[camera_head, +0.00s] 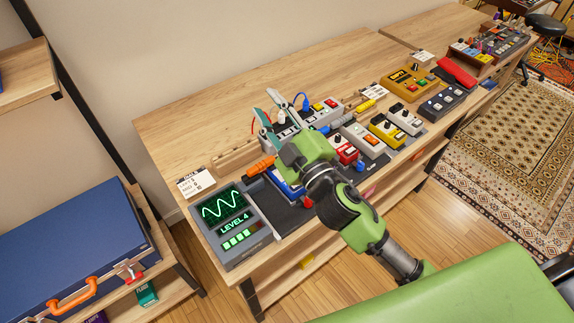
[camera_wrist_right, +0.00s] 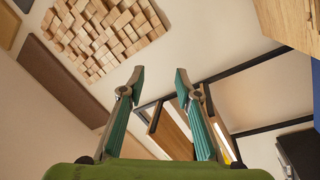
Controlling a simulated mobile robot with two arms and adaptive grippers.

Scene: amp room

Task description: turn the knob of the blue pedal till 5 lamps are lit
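The blue pedal (camera_head: 289,190) lies on the dark mat at the table's front edge, mostly hidden behind my right gripper and wrist; its knob cannot be seen. The grey meter box (camera_head: 237,229) beside it on the left shows a green wave, "LEVEL 4" and a row of lamps, several lit green. My right gripper (camera_head: 267,105) is open and empty above the pedal row, its fingers pointing up and away toward the wall. In the right wrist view its two fingers (camera_wrist_right: 159,76) stand apart with nothing between them. My left gripper is not in view.
An orange-handled tool (camera_head: 261,166) lies near the pedal. A red pedal (camera_head: 344,151), a yellow pedal (camera_head: 386,132) and others stand right. A grey multi-switch unit (camera_head: 283,133) stands behind. The table's back (camera_head: 200,125) is clear.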

